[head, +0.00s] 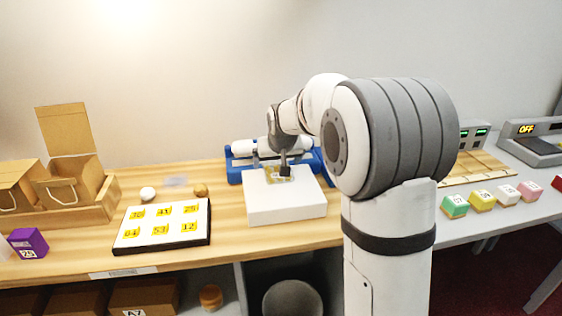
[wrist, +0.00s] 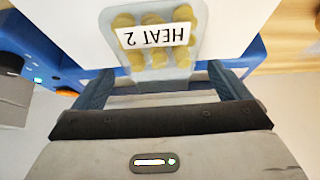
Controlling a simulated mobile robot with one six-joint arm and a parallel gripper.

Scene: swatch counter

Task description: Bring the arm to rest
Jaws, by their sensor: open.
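My arm reaches from the right of the head view, and my gripper (head: 284,170) points down at a white block (head: 286,209) on the wooden counter. In the wrist view my gripper (wrist: 160,74) is open, with its two dark fingers apart. A clear pack of yellowish round pieces, labelled HEAT 2 (wrist: 156,34), lies on the white surface just ahead of and partly between the fingers. The fingers do not visibly grip it. In the head view the gripper partly hides this pack. I cannot tell the gap between fingertips and block.
A blue-and-white device (head: 236,165) stands behind the block. A white board (head: 130,236) with several yellow numbered labels lies left. A wooden tray (head: 103,208) with open cardboard boxes stands further left. Several coloured blocks (head: 482,201) and a display unit (head: 535,146) are right.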

